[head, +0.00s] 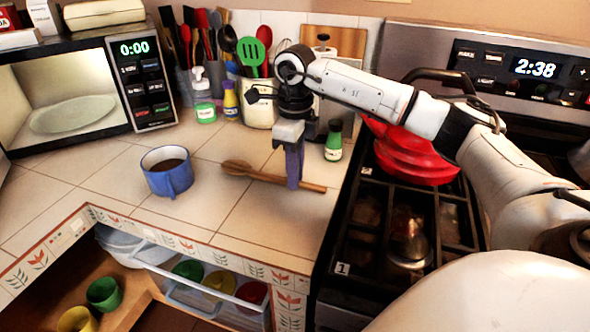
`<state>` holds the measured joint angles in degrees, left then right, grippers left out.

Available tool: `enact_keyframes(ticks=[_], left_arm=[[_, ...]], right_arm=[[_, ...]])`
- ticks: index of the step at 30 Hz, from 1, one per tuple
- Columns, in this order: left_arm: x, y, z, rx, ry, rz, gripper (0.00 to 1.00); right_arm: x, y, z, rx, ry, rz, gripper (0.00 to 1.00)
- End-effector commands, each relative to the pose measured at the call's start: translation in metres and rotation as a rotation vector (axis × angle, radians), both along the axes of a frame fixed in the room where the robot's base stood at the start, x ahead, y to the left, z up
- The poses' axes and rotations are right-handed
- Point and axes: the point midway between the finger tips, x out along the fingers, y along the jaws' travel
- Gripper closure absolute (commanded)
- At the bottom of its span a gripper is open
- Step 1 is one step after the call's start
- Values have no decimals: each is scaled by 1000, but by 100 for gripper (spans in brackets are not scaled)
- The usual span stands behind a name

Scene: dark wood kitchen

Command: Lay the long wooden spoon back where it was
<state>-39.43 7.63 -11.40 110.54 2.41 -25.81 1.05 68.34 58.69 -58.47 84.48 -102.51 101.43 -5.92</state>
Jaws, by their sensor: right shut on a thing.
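The long wooden spoon (258,175) is low over the tiled counter (215,211), its bowl to the left and its handle to the right. I cannot tell whether it touches the tiles. My right gripper (294,181) points down and is shut on the spoon's handle, hiding a short part of it. My left gripper is not in view.
A blue mug (168,172) with dark liquid stands left of the spoon. The stove with a red kettle (412,155) is at right. Tiles in front are clear.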

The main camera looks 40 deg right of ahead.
Motion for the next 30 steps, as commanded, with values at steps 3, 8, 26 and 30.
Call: enact_keyframes(ticks=[3,8,26,30], left_arm=[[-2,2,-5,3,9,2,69],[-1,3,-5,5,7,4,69],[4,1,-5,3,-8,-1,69],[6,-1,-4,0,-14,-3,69]], right_arm=[[0,0,0,0,-1,0,100],[0,0,0,0,0,0,71],[2,1,23,2,-6,1,66],[-2,5,52,1,-6,1,66]])
